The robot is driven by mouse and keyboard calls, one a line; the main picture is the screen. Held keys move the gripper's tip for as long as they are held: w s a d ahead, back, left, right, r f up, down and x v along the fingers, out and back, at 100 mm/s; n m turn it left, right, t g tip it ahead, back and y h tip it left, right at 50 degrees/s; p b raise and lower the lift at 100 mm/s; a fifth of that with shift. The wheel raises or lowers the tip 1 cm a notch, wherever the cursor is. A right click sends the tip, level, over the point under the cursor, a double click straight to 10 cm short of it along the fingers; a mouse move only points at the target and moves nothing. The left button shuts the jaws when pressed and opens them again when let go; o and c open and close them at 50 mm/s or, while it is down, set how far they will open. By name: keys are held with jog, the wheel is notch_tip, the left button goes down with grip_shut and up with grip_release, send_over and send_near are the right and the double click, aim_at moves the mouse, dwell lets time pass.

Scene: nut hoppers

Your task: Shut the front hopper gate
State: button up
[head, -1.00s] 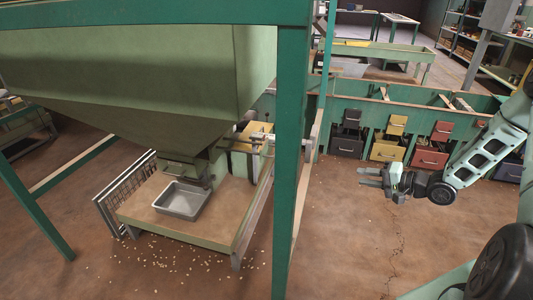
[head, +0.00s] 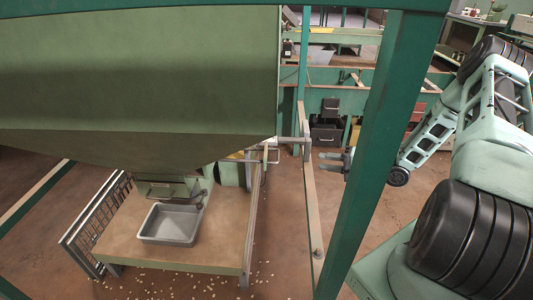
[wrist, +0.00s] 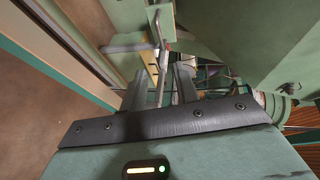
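The big green hopper (head: 140,70) fills the left of the head view. Its outlet (head: 162,188) sits low underneath, just above a grey metal tray (head: 171,224). A pale handle-like bar (head: 262,160) projects at the hopper's lower right; whether it belongs to the gate I cannot tell. The gate plate's position is not clear. My gripper (head: 334,162) is right of that bar and apart from it, partly hidden by a green post. In the wrist view my gripper (wrist: 160,88) has its two fingers apart, with a pale upright rod (wrist: 157,30) beyond them. I see nothing held.
The green post (head: 375,150) stands between my camera and my gripper. The tray rests on a wooden-topped stand (head: 222,225) beside a wire rack (head: 95,225). Nuts (head: 180,285) lie scattered on the floor.

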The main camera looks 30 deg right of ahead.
aim_at(278, 154)
jog(key=b+x, duration=0.3)
jog(key=x, duration=1.4)
jog(key=shift+w+a, duration=0.2)
jog(key=shift+w, duration=0.1)
